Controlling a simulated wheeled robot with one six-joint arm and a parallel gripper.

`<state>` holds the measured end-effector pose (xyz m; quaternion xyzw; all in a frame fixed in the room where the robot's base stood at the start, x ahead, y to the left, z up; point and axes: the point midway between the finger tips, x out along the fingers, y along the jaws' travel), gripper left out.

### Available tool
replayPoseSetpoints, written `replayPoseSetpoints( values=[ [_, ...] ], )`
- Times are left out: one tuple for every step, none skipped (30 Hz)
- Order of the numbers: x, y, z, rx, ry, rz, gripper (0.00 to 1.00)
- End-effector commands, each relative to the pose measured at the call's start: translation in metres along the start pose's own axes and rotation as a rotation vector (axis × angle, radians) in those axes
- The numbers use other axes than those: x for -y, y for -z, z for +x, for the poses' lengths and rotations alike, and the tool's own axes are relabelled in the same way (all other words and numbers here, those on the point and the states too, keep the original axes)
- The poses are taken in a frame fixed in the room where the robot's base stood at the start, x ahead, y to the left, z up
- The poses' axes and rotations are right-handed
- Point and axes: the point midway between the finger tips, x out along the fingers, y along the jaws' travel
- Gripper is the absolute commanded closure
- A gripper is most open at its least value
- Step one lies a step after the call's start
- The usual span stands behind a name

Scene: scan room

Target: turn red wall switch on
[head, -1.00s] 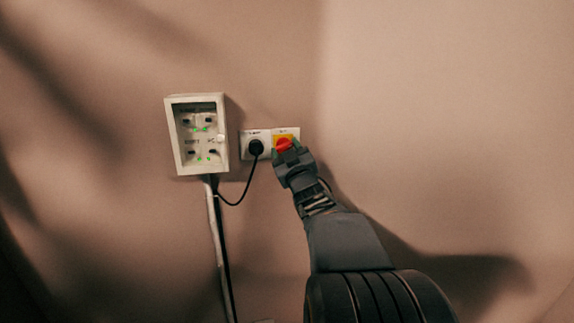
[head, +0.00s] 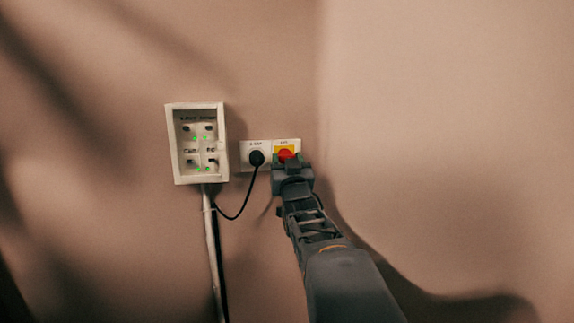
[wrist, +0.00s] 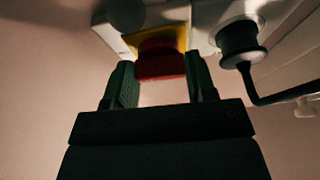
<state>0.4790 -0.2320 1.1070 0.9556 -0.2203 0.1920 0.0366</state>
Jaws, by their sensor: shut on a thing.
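The red wall switch (head: 286,155) is a round red knob on a yellow plate (head: 281,146), set in a white wall fitting. In the wrist view the red knob (wrist: 161,60) sits between the two green-padded fingers of my gripper (wrist: 161,80). My gripper (head: 287,160) comes at the knob from below and is shut on it. In the head view its fingers hide the lower part of the knob. I cannot tell the knob's on or off position.
A black plug (head: 256,158) with a black cable sits in the white socket (head: 246,148) just left of the switch. A white box (head: 174,150) with green lights is further left, with a pipe (head: 213,260) running down from it. The wall right of the switch is bare.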

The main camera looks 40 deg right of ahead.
Motion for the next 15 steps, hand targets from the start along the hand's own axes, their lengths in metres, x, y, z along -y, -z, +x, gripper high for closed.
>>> replayPoseSetpoints(
  values=[
    [0.0001, -0.0022, -0.0004, 0.005, 0.000, 0.003, 0.73],
    [0.0001, -0.0022, -0.0004, 0.006, 0.000, 0.003, 0.73],
    [0.0001, -0.0022, -0.0004, 0.006, 0.000, 0.003, 0.73],
    [0.0001, -0.0022, -0.0004, 0.006, 0.000, 0.003, 0.73],
    [0.0001, -0.0022, -0.0004, 0.006, 0.000, 0.003, 0.73],
    [0.0001, -0.0022, -0.0004, 0.005, 0.000, 0.003, 0.73],
    [0.0001, -0.0022, -0.0004, 0.005, 0.000, 0.003, 0.73],
    [0.0001, -0.0022, -0.0004, 0.005, 0.000, 0.003, 0.73],
    [0.0001, -0.0022, -0.0003, 0.005, 0.000, 0.003, 0.46],
    [0.0001, -0.0021, -0.0003, 0.005, 0.000, 0.003, 0.43],
    [0.0001, -0.0019, -0.0003, 0.005, 0.000, 0.003, 0.40],
    [0.0001, -0.0017, -0.0003, 0.004, 0.000, 0.003, 0.36],
    [0.0001, -0.0015, -0.0002, 0.004, 0.000, 0.002, 0.34],
    [0.0001, -0.0014, -0.0002, 0.003, 0.000, 0.002, 0.31],
    [0.0001, -0.0012, -0.0002, 0.003, 0.000, 0.002, 0.27]
  ],
)
